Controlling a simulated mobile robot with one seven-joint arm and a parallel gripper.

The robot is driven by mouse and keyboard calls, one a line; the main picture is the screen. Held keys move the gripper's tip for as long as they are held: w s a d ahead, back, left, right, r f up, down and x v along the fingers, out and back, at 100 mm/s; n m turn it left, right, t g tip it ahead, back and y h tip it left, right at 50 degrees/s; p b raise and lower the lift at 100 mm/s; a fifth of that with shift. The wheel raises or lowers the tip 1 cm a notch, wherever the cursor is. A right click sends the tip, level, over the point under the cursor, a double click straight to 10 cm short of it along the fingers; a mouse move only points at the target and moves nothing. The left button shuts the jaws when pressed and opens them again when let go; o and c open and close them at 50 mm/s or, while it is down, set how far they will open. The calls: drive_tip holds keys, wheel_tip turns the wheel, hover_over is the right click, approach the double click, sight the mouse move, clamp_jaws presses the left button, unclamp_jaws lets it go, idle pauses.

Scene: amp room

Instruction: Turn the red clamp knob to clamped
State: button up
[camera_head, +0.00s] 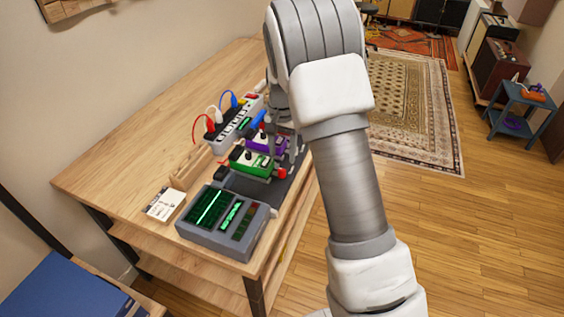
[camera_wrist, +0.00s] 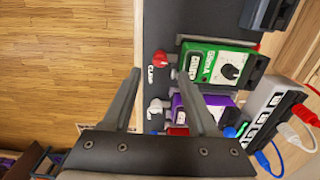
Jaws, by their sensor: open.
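The red clamp knob (camera_wrist: 158,58) sits on the dark pedalboard (camera_wrist: 158,20), beside the green pedal (camera_wrist: 217,64) and near a "CLAMP" label. In the head view the red knob (camera_head: 282,173) shows at the green pedal's right end. My gripper (camera_wrist: 160,66) is open, and in the wrist view the knob appears between its fingertips. Nothing is held, and I cannot tell the gap in depth between fingers and knob.
A purple pedal (camera_wrist: 200,106) and a pale knob (camera_wrist: 157,105) are close to the fingers. A power strip (camera_head: 232,125) with coloured plugs stands behind the pedals. A grey box with green screens (camera_head: 222,219) is at the table's front.

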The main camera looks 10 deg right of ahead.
sight(282, 169)
wheel_tip(282, 169, up, 12)
drive_tip(key=p, duration=0.1)
drive_tip(key=shift+f, duration=0.25)
drive_tip(key=s+r+n+t+p, duration=0.1)
drive_tip(key=s+r+n+t, duration=0.2)
drive_tip(key=s+r, duration=1.15)
drive_tip(key=s+f+n+t+p, duration=0.1)
drive_tip(key=s+n, duration=0.3)
drive_tip(key=s, duration=1.2)
drive_tip(key=shift+d+f+t, duration=0.25)
drive_tip(key=shift+f+t, duration=0.3)
drive_tip(key=shift+t, duration=0.25)
